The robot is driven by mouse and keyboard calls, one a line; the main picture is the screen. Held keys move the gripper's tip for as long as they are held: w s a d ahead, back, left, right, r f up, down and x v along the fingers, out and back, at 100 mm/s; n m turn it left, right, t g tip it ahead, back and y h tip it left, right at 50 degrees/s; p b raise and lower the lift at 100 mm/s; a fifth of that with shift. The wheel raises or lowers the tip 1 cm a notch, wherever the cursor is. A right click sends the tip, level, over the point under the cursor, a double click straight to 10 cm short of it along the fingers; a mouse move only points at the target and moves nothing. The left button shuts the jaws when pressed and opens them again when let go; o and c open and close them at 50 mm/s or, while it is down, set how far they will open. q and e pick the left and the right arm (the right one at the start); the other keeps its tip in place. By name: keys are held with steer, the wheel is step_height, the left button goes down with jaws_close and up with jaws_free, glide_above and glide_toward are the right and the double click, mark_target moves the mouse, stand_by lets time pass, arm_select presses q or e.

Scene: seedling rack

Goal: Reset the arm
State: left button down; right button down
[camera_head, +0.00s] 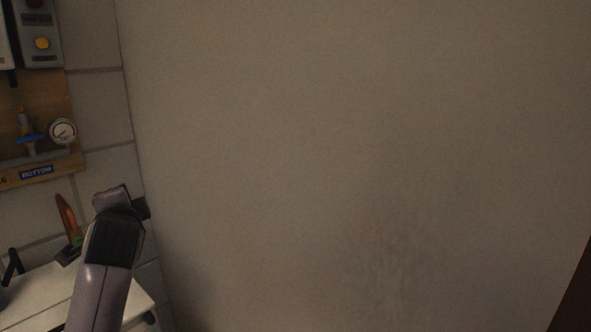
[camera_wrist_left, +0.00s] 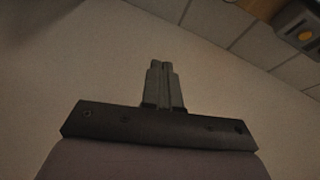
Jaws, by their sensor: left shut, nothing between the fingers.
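My left arm comes in from the lower left in the head view and points up, with its hand (camera_head: 117,215) in front of the tiled wall's corner. In the left wrist view my left gripper (camera_wrist_left: 161,66) has its two fingers together, with nothing between them. The fingers stand clear of any object, with plain wall behind them. My right gripper is in neither view.
A large bare wall (camera_head: 350,150) fills most of the head view. At left are a wooden board with a gauge (camera_head: 63,131), a grey box with a yellow button (camera_head: 42,44), and a white table (camera_head: 40,296) holding a small plant pot (camera_head: 68,254).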

arm_select(q)
steer(key=s+d+f+n+h, duration=0.1)
steer(key=s+d+f+h, duration=0.15)
steer(key=f, duration=0.65)
steer(key=s+d+f+g+h, duration=0.15)
steer(key=s+f, duration=0.25)
steer(key=f, duration=0.5)
steer(key=s+d+f+n+h, duration=0.1)
steer(key=s+d+f+h, duration=0.2)
steer(key=f, duration=0.5)
steer(key=s+d+f+n+g+h, duration=0.1)
steer(key=s+d+f+n, duration=0.1)
steer(key=s+f, duration=0.5)
steer(key=s+d+f+n+g+h, duration=0.1)
steer(key=s+d+f+n, duration=0.2)
steer(key=s, duration=1.2)
step_height(320, 180, down, 4)
steer(key=shift+d+r+n+h, duration=0.1)
steer(key=shift+d+n+h, duration=0.2)
steer(key=shift+n+h, duration=0.1)
